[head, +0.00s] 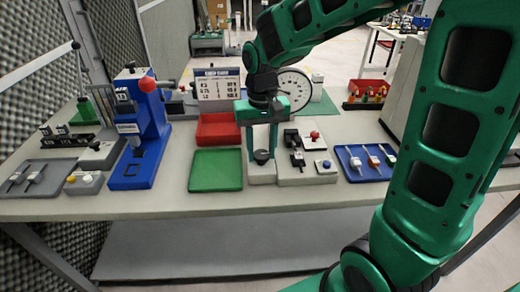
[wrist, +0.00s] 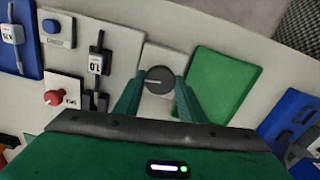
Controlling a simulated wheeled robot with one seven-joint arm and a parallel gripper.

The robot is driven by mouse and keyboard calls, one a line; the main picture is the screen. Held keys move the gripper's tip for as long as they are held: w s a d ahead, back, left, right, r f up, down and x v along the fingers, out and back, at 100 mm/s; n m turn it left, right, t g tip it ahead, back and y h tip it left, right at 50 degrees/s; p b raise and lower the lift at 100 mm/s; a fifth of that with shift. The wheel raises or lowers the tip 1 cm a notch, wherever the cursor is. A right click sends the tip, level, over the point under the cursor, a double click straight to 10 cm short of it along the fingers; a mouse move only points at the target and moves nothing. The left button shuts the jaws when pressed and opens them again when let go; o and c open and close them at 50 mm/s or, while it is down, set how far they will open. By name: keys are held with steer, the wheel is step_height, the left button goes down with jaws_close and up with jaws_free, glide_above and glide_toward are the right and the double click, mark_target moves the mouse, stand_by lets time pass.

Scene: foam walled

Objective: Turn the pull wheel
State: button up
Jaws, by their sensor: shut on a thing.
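The pull wheel is a dark round knob (wrist: 159,80) with a pale line across its top, on a light grey block. In the head view the knob (head: 262,157) sits on the block (head: 261,175) near the table's front edge. My gripper (head: 262,150) points down over the block with one finger on each side of the knob. In the wrist view my gripper (wrist: 157,88) is shut on the knob, which shows between the green fingertips. The line lies almost level in that view. The knob's lower part is hidden.
A green tray (head: 216,170) lies left of the block. A switch panel with a red knob (head: 314,134) stands close on the right, then a blue tray (head: 366,163). A red bin (head: 218,128) and round dial (head: 292,92) are behind. A blue press (head: 143,135) stands left.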

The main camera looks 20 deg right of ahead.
mark_target(262, 153)
steer(key=shift+w+r, duration=0.1)
steer(key=shift+w, duration=0.1)
steer(key=o, duration=1)
steer(key=shift+o, duration=0.2)
steer(key=shift+s, duration=0.1)
step_height(262, 153, up, 11)
steer(key=shift+f, duration=0.2)
steer(key=shift+d, duration=0.15)
